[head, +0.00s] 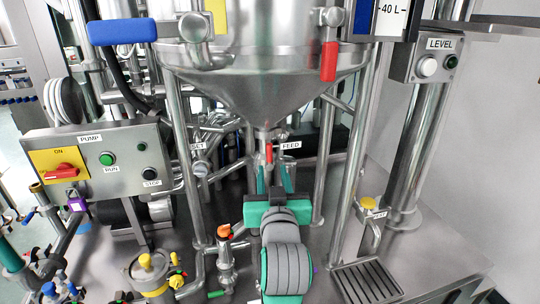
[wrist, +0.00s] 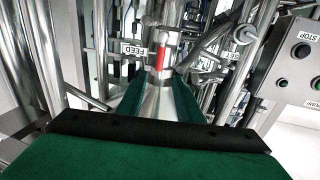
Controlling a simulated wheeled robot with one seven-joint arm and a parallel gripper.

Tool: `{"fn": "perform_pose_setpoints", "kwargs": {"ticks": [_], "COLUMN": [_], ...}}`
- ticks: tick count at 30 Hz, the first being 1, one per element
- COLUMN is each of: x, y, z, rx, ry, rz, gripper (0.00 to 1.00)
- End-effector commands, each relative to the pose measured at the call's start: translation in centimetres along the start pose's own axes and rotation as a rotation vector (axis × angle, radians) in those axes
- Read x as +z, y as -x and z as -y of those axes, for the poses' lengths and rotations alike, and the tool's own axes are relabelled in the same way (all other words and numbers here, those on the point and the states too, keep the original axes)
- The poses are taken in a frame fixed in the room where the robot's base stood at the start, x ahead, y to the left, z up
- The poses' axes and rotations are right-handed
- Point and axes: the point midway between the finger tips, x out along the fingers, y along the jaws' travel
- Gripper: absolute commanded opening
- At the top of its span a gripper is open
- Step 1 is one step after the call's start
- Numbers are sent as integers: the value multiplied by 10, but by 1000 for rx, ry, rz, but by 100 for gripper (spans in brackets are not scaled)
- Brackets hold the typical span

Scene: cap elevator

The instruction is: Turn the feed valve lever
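The feed valve lever (head: 269,153) is a small red handle below the steel hopper's cone, beside the FEED label (head: 290,146). It points roughly downward in the head view. In the wrist view the red lever (wrist: 160,57) shows just beyond my fingertips, roughly in line with the gap between them. My gripper (head: 272,169) has green fingers standing apart, just below the lever in the picture. In the wrist view my gripper (wrist: 159,82) is open, with nothing held between the fingers. I cannot tell whether a fingertip touches the lever.
The hopper (head: 262,85) hangs above, with steel legs on both sides. A second red handle (head: 328,62) and a blue handle (head: 122,31) are higher up. The pump panel (head: 100,158) is at left. An orange-topped valve (head: 225,232) stands left of my arm; a drain grate (head: 367,282) lies at right.

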Motion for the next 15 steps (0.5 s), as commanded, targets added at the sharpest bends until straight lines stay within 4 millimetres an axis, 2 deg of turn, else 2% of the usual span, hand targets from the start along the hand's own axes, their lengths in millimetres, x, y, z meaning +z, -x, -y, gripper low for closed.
{"fn": "perform_pose_setpoints", "kwargs": {"ticks": [15], "x": [0], "y": [-83], "z": [0], "rx": [0], "ry": [-1], "rz": [-1], "gripper": [32]}}
